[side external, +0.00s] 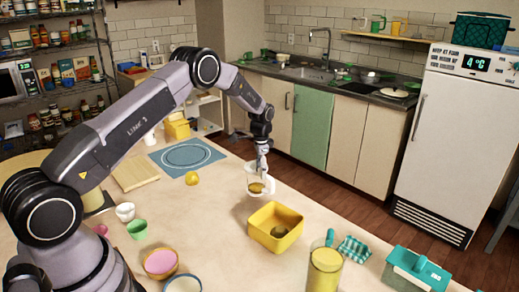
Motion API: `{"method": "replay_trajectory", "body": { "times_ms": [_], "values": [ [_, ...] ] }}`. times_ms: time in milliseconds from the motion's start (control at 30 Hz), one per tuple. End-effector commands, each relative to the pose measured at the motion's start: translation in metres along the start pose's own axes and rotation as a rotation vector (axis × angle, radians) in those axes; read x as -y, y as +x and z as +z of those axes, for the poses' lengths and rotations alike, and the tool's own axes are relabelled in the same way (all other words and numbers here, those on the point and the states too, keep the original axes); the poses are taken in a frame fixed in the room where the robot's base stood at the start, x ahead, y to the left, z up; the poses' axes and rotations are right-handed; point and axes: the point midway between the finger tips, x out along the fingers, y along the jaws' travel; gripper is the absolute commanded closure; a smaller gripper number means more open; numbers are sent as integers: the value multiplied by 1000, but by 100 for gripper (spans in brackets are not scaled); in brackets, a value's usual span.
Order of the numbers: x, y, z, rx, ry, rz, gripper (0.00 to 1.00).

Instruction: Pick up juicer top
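A small pale, see-through cup-like piece with a yellow-brown spot (256,188) is just below my gripper (262,167) in the side external view. It may be the juicer top, but it is too small to be sure. My gripper points down and its fingers overlap the piece's upper part. I cannot tell whether the fingers are closed on it, or whether it touches the counter. A yellow square bin (262,238) stands just in front, with a dark round item inside.
A yellow jug-like container (325,272), a checked cloth (354,249) and a teal box (412,272) are at front right. An orange fruit (192,178), a blue mat (205,166) and several small bowls lie to the left. Counter between bowls and bin is clear.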

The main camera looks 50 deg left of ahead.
Motion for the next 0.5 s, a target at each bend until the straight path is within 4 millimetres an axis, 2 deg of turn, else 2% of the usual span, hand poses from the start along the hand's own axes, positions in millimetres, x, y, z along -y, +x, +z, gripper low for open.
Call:
{"method": "replay_trajectory", "body": {
  "times_ms": [33, 267, 500],
  "values": [
    [0, 0, 0, 0, 0, 0, 69],
    [0, 0, 0, 0, 0, 0, 97],
    [0, -2, 0, -1, 0, -1, 97]
  ]
}}
